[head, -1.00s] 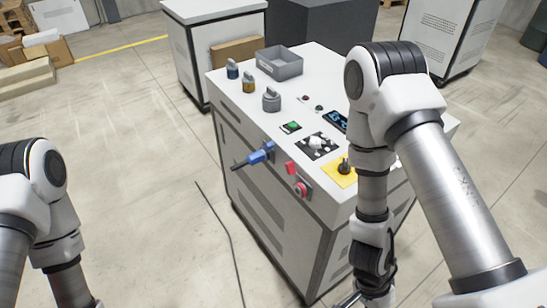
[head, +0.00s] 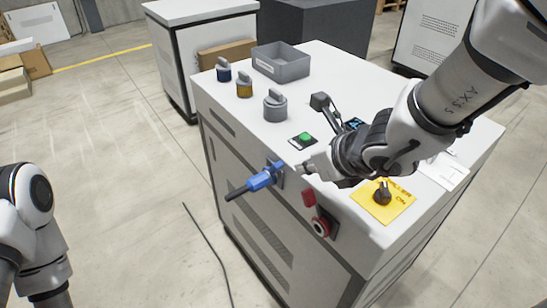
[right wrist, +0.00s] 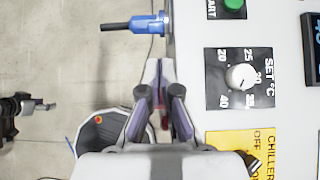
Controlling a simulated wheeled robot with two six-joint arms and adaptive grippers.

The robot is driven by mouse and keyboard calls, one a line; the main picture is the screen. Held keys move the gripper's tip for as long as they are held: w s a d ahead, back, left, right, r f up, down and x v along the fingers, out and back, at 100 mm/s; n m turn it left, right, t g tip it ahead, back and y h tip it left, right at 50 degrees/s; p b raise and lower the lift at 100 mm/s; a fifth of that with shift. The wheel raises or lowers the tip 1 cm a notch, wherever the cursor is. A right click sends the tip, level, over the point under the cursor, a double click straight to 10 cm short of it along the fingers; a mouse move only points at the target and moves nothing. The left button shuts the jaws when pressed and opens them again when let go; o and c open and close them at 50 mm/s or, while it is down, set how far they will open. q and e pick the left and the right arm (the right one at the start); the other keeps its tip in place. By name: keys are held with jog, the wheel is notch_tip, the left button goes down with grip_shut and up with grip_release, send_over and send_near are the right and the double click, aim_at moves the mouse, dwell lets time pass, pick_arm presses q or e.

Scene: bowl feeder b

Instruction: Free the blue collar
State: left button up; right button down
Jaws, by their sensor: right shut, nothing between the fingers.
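The blue collar (head: 262,179) is on a blue plug with a black cable end, which sticks out from the side of the white cabinet near its top edge. In the right wrist view the blue collar (right wrist: 147,24) is at the top, seated against a grey socket flange. My right gripper (head: 303,170) is beside the plug at the cabinet's edge, shut and empty. In the wrist view its fingertips (right wrist: 158,66) are together, below the collar in the picture and apart from it. My left gripper is outside the head view; a dark gripper-like shape (right wrist: 28,104) shows small at the wrist view's left.
A yellow chiller plate (head: 398,204), green start button (head: 304,138), capped knobs and a grey bin (head: 280,66) are on top. The floor left of the cabinet is mostly clear.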

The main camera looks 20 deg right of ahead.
aim_at(274, 170)
jog(key=s, duration=0.1)
jog(key=s+r, duration=0.1)
jog(key=shift+s+r, duration=0.2)
jog(key=shift+s, duration=0.2)
jog(key=b+x, duration=0.5)
jog(key=x, duration=0.6)
jog(key=shift+w+d+r, duration=0.15)
jog(key=shift+w+r, duration=0.05)
pick_arm(q)
jog(key=f, duration=0.2)
jog(key=s+f, duration=0.1)
jog(key=f, duration=0.1)
jog(key=shift+s+f, duration=0.2)
jog(key=shift+f, duration=0.15)
